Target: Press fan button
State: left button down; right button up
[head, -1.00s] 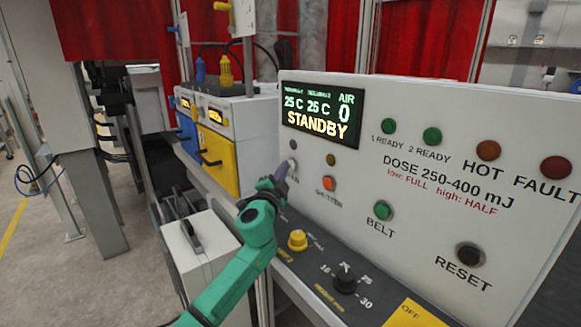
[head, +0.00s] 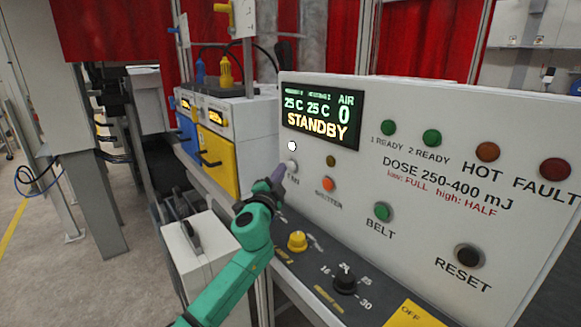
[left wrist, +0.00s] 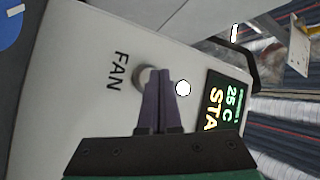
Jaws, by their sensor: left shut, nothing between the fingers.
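The fan button (head: 292,166) is a pale round knob on the white control panel, above the word FAN. In the left wrist view the fan button (left wrist: 146,76) is partly hidden behind my fingers. A small lamp (head: 292,146) just above it glows white; it also shows in the left wrist view (left wrist: 183,88). My left gripper (head: 278,173) is shut and empty, with its purple fingertips close to the button, just left of and below it in the head view. In the left wrist view the fingertips (left wrist: 158,72) overlap the button's edge; I cannot tell whether they touch. My right gripper is not in view.
The panel's display (head: 322,115) reads STANDBY. An orange shutter button (head: 328,184), a green belt button (head: 382,211) and a black reset button (head: 469,256) sit to the right. A yellow knob (head: 297,241) and a black dial (head: 345,279) stand on the ledge below.

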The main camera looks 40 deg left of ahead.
pick_arm(q)
jog(key=shift+s, duration=0.1)
jog(key=s, duration=0.1)
jog(key=s+a, duration=0.1)
jog(key=s, duration=0.2)
jog(key=shift+s+a+p, duration=0.25)
jog(key=shift+s+p, duration=0.1)
dwell(0.8)
